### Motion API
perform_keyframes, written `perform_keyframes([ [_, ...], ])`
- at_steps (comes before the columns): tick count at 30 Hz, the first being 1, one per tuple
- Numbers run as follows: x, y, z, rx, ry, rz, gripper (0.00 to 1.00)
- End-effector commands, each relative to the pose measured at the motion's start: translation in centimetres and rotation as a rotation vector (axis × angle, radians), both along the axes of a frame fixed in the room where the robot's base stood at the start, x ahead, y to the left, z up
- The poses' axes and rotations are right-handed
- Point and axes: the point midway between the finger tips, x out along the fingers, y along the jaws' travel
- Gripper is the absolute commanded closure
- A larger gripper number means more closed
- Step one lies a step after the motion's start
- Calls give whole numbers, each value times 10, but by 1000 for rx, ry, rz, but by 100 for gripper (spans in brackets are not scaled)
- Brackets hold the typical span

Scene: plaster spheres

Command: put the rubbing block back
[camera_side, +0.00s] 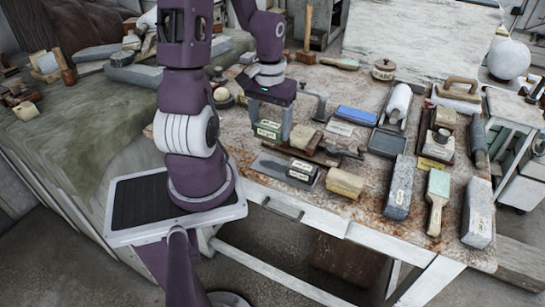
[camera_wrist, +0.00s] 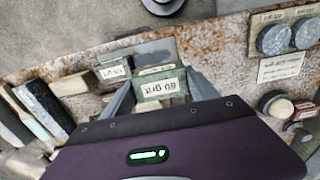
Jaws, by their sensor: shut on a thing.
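My gripper (camera_side: 269,117) is shut on a green rubbing block (camera_side: 267,129) with a pale label, near the left part of the worktable. The wrist view shows the block (camera_wrist: 161,88) between the two grey fingers (camera_wrist: 162,95); its label reads upside down. The side view does not settle whether the block touches the table. A flat grey plate (camera_side: 264,163) lies at the table's front edge and shows beyond the block in the wrist view (camera_wrist: 153,50). A dark block with a white label (camera_side: 302,171) sits at its right part, also in the wrist view (camera_wrist: 115,71).
A yellowish block (camera_side: 345,183) stands right of the dark block. Wooden-handled tools (camera_side: 330,150) lie close behind. A blue stone (camera_side: 357,115), a tall grey block (camera_side: 398,188) and a brush (camera_side: 437,200) are further right.

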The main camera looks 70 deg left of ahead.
Motion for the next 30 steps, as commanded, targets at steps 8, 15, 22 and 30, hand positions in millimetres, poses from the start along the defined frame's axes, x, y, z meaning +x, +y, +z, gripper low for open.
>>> perform_keyframes([
  [8, 1, -2, -45, -6, -1, -5, 77],
  [15, 1, -2, -85, -6, -1, -5, 77],
  [22, 1, -1, -87, -4, -3, -1, 77],
  [30, 1, -1, -90, -4, -1, 0, 23],
])
